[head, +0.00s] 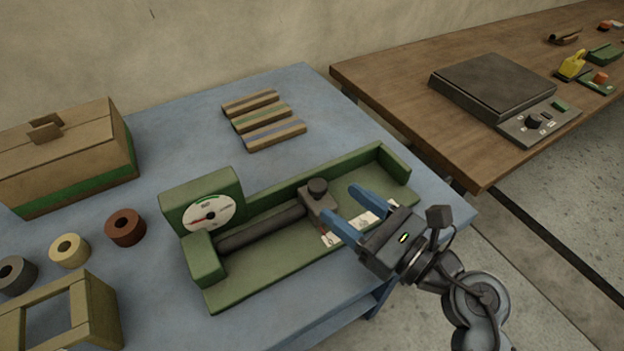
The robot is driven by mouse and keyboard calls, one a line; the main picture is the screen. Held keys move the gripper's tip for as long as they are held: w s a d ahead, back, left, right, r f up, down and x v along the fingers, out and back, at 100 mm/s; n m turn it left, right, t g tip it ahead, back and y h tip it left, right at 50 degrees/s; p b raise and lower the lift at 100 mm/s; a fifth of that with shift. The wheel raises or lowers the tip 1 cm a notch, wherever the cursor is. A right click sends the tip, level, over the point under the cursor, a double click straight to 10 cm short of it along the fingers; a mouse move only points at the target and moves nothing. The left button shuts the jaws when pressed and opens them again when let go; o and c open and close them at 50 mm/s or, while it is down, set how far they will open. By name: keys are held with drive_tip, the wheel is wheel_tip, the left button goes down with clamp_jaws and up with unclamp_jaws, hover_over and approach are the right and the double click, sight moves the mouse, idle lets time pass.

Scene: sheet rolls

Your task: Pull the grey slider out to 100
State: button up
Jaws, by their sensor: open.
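The grey slider (317,202), a block with a dark round knob (317,187) on top, sits on the green gauge device (248,277) on the blue table. A dark cylinder (262,231) runs from the device's left end to the slider. A round dial (209,215) with a red needle stands at the left end; its numbers are too small to read. A pale scale strip (333,239) lies along the front and is partly hidden by my gripper. My gripper (345,208) is open and empty, just right of the slider, its blue fingers apart from the knob.
A green end wall (395,163) closes the device's right end. Striped bars (264,122) lie behind it. Several rolls (125,228), a wooden frame (93,303) and a lidded box (75,153) stand at left. A brown table (400,78) with a scale-like device (492,90) is at right.

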sight(325, 191)
drive_tip(key=x, duration=0.7)
drive_tip(key=shift+p, duration=0.3)
drive_tip(key=shift+s, duration=0.1)
clamp_jaws()
